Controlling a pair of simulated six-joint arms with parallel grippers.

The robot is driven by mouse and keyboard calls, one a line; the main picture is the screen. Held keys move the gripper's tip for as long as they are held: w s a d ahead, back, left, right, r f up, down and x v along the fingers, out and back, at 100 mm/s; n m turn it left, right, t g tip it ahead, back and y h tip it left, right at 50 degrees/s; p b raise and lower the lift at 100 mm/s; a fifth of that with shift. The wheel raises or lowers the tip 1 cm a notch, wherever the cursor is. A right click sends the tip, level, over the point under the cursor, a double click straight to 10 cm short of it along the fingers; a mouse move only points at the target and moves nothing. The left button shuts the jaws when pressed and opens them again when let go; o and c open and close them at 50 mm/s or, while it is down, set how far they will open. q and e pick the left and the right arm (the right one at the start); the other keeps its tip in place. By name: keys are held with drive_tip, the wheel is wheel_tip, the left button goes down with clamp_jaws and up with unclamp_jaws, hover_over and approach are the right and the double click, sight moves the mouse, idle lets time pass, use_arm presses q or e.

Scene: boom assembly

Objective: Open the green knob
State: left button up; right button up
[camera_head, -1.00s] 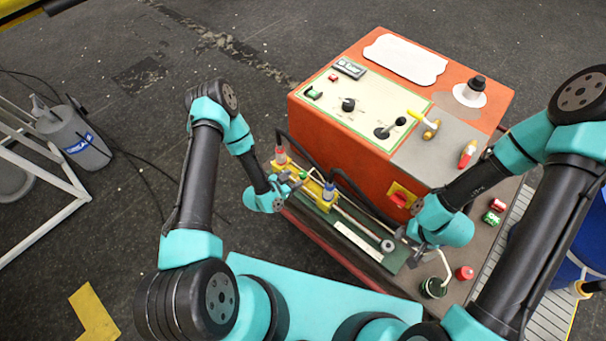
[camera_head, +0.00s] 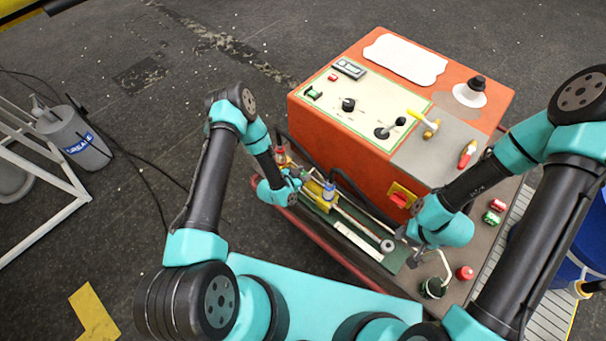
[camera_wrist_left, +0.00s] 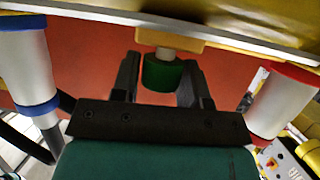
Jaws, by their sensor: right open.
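The green knob (camera_wrist_left: 163,75) shows in the left wrist view, on a pale stem under a yellow block (camera_wrist_left: 170,38). My left gripper's two dark fingers (camera_wrist_left: 160,82) stand on either side of it, with a visible gap at each side. In the head view my left gripper (camera_head: 302,178) is at the yellow fitting (camera_head: 318,192) on the green-topped rig, and the knob cannot be made out there. My right gripper (camera_head: 408,250) is low over the right end of the rig; its fingers are small and partly hidden by the hand.
An orange control cabinet (camera_head: 352,133) stands just behind the rig. A blue-banded cylinder (camera_wrist_left: 25,70) and a red-banded cylinder (camera_wrist_left: 285,98) flank the knob in the wrist view. A green pot (camera_head: 433,288) and a red-capped item (camera_head: 464,272) stand near my right gripper.

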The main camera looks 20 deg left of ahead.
use_arm(q)
drive_tip(key=c, duration=0.5)
drive_tip(key=shift+n+y, duration=0.3)
drive_tip(key=n+t+y, duration=0.1)
drive_tip(key=n+y, duration=0.2)
drive_tip(key=shift+d+t, duration=0.1)
drive_tip(key=shift+t, duration=0.2)
drive_tip(key=shift+n+y, duration=2.2)
drive_tip(key=shift+y, duration=0.6)
drive_tip(key=o, duration=0.9)
drive_tip(key=shift+s, duration=0.1)
